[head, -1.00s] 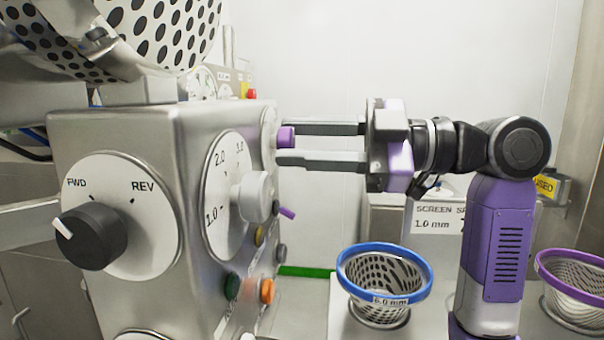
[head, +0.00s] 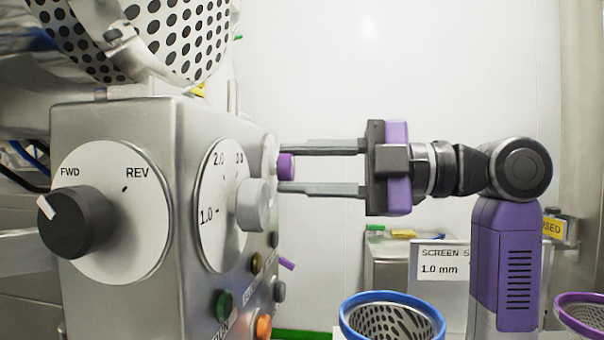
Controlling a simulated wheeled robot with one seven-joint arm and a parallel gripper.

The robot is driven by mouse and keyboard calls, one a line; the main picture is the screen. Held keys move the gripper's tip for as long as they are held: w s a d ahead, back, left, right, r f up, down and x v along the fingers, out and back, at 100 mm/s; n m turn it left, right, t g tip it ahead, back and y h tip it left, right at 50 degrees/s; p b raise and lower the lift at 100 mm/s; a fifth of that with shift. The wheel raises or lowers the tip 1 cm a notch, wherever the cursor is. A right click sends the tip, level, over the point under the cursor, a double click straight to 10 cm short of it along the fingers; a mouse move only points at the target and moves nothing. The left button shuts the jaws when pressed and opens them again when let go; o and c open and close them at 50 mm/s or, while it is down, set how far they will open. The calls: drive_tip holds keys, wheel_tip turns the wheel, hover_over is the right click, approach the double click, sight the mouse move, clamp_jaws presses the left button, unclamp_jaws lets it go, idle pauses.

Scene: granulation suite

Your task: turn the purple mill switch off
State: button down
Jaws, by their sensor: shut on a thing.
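The purple mill switch (head: 287,167) is a small round purple knob on a pale dial plate, at the right side of the steel control box. My gripper (head: 282,168) reaches in from the right with its two long grey fingers, one above and one below the knob. It is shut on this switch. The fingertips end at the dial plate, seen nearly edge-on, so the switch's marks and pointer cannot be read.
The control box (head: 120,112) carries a black FWD/REV knob (head: 70,222), a grey numbered dial knob (head: 253,206), and green and orange buttons. A small purple part (head: 287,264) sticks out lower down. Blue-rimmed (head: 392,300) and purple-rimmed (head: 580,312) screen baskets stand below right.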

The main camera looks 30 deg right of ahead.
idle(0.3)
drive_tip(key=c, duration=1)
unclamp_jaws()
drive_tip(key=shift+o, duration=0.2)
drive_tip(key=v, duration=0.7)
drive_tip(key=shift+s+d, duration=0.25)
drive_tip(key=shift+d, duration=0.05)
